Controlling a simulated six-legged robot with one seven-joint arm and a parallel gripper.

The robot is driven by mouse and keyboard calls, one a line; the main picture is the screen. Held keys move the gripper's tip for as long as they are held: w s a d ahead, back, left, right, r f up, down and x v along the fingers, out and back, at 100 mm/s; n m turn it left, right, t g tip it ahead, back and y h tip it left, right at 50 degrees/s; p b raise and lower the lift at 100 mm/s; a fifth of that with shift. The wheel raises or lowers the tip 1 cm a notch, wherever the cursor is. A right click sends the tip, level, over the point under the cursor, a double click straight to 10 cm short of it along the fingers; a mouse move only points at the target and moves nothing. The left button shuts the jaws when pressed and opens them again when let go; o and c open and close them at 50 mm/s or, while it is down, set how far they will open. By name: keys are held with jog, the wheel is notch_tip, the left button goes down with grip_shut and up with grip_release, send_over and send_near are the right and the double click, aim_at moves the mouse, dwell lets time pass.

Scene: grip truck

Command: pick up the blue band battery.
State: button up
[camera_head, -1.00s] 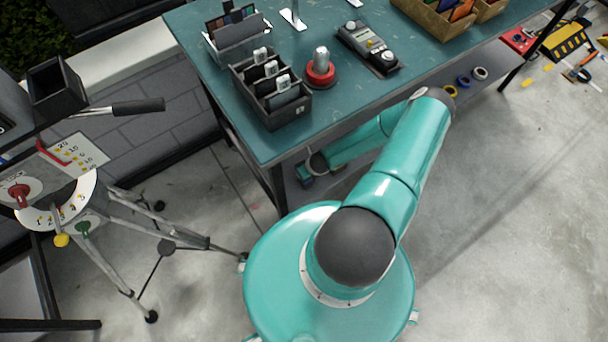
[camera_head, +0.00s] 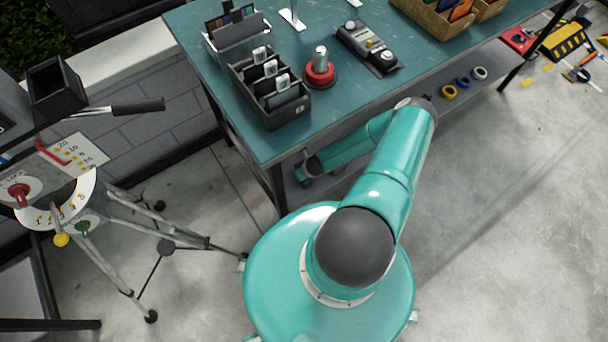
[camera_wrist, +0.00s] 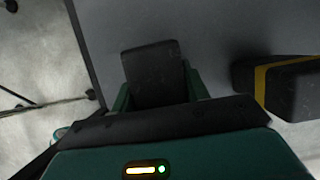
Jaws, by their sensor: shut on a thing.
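In the wrist view my gripper (camera_wrist: 158,90) is shut on a black block-shaped battery (camera_wrist: 152,68), with one green finger on each side of it. No band shows on the face turned to the camera, so I cannot tell its band colour there. A second black battery with a yellow band (camera_wrist: 280,85) lies to the right, apart from my gripper. In the head view my forearm reaches in under the workbench's front edge. My gripper end is small and partly hidden there, with a bit of dark blue near it.
The workbench (camera_head: 215,85) stands above my forearm, with a lower shelf (camera_head: 480,98) holding several tape rolls. A black divided holder (camera_head: 270,95) sits near the bench corner. A tripod stand (camera_head: 120,250) is at the left. Open floor (camera_head: 510,220) lies to the right.

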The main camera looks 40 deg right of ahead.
jog(key=shift+r, duration=0.15)
jog(key=s+a+r, duration=0.3)
jog(key=s+r, duration=0.9)
jog(key=s, duration=0.1)
jog(key=shift+s+a+r, duration=0.2)
jog(key=shift+a+r, duration=0.05)
jog(key=shift+r, duration=0.15)
jog(key=shift+n, duration=0.5)
